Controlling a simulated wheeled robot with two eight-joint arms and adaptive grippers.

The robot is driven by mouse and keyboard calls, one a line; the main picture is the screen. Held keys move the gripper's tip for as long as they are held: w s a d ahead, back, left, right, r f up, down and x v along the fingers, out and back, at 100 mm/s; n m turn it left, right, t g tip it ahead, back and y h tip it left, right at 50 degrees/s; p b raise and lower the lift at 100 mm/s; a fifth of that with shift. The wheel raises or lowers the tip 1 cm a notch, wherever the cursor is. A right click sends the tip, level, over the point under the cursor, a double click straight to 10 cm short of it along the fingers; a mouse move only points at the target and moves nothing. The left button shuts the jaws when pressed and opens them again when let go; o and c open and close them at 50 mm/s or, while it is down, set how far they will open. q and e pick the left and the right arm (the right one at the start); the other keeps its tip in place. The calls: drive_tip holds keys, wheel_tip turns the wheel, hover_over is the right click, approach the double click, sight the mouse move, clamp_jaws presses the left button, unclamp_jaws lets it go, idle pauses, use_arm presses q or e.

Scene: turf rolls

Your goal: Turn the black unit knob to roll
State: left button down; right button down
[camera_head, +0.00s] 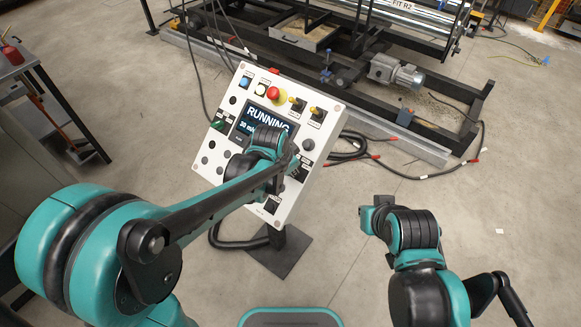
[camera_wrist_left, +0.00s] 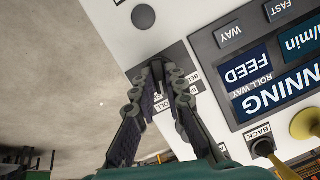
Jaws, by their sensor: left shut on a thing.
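The control panel (camera_head: 228,171) stands tilted on a post, and its screen (camera_head: 262,125) reads RUNNING. My left gripper (camera_head: 294,172) reaches over the panel's right side. In the left wrist view, my left gripper (camera_wrist_left: 160,72) is shut on the black unit knob (camera_wrist_left: 157,66), which is mostly hidden between the fingertips. The knob's grey label plate (camera_wrist_left: 178,54) shows part of the word ROLL beside the fingers; the pointer direction cannot be made out. My right gripper (camera_head: 376,214) hangs over the floor, away from the panel; its fingers are not clear.
A red stop button (camera_head: 273,93) and yellow-and-black knobs (camera_head: 317,113) sit along the panel's top. Behind it is a machine frame (camera_head: 345,110) with a motor (camera_head: 396,73) and loose cables. A side table (camera_head: 22,62) stands at left.

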use_arm(q)
drive_tip(key=shift+s, duration=0.1)
idle(0.3)
drive_tip(key=c, duration=1.6)
unclamp_jaws()
drive_tip(key=shift+o, duration=0.2)
drive_tip(key=v, duration=1.1)
drive_tip(key=shift+r, duration=0.4)
drive_tip(key=shift+s, duration=0.1)
